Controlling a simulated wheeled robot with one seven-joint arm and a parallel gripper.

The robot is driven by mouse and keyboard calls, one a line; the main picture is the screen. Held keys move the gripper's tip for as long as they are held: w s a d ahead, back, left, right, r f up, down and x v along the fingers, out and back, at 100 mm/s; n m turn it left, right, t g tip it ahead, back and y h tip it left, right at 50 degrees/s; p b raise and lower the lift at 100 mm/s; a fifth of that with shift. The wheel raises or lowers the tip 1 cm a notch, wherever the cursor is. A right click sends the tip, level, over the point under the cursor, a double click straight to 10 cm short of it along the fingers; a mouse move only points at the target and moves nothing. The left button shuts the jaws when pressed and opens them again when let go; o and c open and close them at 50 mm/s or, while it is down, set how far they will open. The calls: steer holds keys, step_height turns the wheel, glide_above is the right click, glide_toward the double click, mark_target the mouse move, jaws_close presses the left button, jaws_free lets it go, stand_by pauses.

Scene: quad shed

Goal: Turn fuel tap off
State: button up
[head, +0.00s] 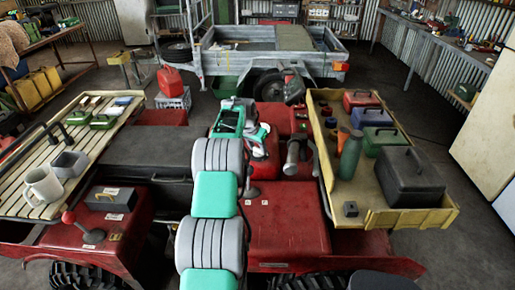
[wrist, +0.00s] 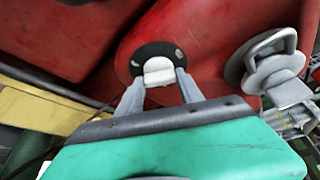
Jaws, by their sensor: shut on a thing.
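The fuel tap (wrist: 158,71) is a small cream lever on a round black plate, set in a red body panel (wrist: 195,30) in the wrist view. My gripper (wrist: 160,78) has one grey finger on each side of the lever and is shut on it. In the head view my gripper (head: 263,133) is low over the red quad bodywork (head: 285,225). The tap cannot be made out there, behind my arm and gripper.
A grey metal fitting with a ring (wrist: 272,62) stands close right of the tap. In the head view, a yellow tray (head: 385,218) with a green bottle (head: 350,157) and several boxes is to the right. A slatted rack (head: 20,195) with a mug (head: 43,185) is left.

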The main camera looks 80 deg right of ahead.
steer(key=shift+f, duration=0.1)
steer(key=n+t+b, duration=0.1)
steer(key=n+b, duration=0.1)
steer(key=b, duration=0.1)
steer(key=shift+s+f+n, duration=0.1)
steer(key=shift+s+n, duration=0.05)
steer(key=shift+n, duration=0.25)
steer(key=shift+r+n+t+b, duration=0.2)
steer(key=shift+n+t+b, duration=0.35)
steer(key=shift+n, duration=0.85)
steer(key=o, duration=1.4)
steer(key=b+v, duration=0.1)
steer(key=v, duration=0.6)
steer(key=shift+s+a+r+b, duration=0.1)
steer(key=shift+a+r+b, duration=0.15)
steer(key=shift+r+b, duration=0.15)
